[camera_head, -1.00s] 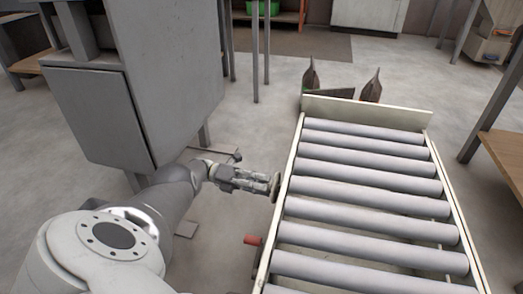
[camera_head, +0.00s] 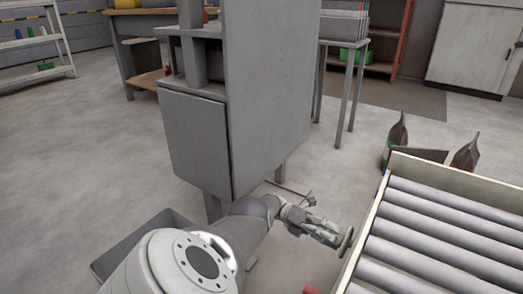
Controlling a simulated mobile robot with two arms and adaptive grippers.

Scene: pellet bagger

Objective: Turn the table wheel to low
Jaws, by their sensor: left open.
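The roller table (camera_head: 373,225) stands at the lower right, with grey rollers in a cream frame. The table wheel (camera_head: 347,240) is a small dark disc seen nearly edge-on at the table's left side. My left gripper (camera_head: 334,235) reaches in from the left, low beside the table, with its fingers pointing at the wheel. It is open, and its fingertips are at or very near the wheel; I cannot tell whether they touch. The wheel's face and any low mark are not readable. My right gripper is out of view.
A grey machine cabinet (camera_head: 262,90) stands behind my left arm. A grey bin (camera_head: 108,262) lies on the floor at its left. A red part (camera_head: 311,290) shows by the table at the bottom edge. Open floor lies between cabinet and table.

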